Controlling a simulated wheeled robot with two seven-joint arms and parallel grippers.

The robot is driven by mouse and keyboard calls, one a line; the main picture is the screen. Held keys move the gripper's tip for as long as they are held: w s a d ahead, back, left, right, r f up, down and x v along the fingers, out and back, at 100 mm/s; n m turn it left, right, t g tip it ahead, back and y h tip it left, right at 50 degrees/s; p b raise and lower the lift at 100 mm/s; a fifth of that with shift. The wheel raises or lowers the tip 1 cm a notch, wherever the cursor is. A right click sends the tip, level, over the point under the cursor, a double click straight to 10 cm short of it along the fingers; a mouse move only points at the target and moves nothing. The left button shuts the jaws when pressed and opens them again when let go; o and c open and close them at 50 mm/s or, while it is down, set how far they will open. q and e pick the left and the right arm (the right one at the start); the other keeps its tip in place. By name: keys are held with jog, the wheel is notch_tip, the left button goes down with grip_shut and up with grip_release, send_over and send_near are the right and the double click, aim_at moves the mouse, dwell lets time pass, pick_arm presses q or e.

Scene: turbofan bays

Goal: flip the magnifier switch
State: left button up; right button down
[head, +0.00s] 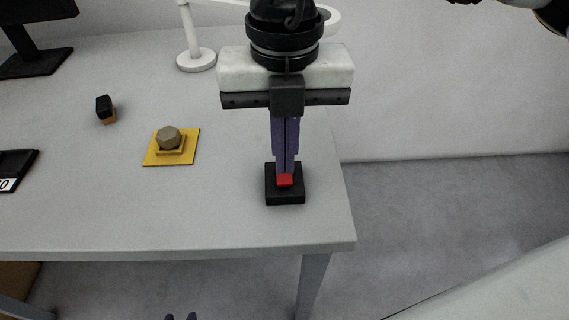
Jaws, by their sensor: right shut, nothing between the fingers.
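The magnifier switch is a red rocker (285,181) on a small black box (285,198), near the right front corner of the table. My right gripper (286,172) points down with its purple fingers shut and empty. Its fingertips are right at the red rocker and hide its far part; I cannot tell whether they touch it. The white magnifier lamp (196,60) stands behind, with its ring partly hidden by my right arm. Only the fingertips of my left gripper (181,317) show at the bottom edge, in front of the table, apart with nothing seen between them.
A yellow plate with a hex bolt (168,138) lies left of the switch. Further left are a small black and orange block (106,110), a black device (14,168) and a dark stand (36,62). The table (200,220) is clear between them.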

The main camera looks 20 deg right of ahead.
aim_at(284, 180)
notch_tip(284, 180, up, 4)
jog(key=shift+r+p, duration=0.25)
jog(key=shift+p, duration=0.75)
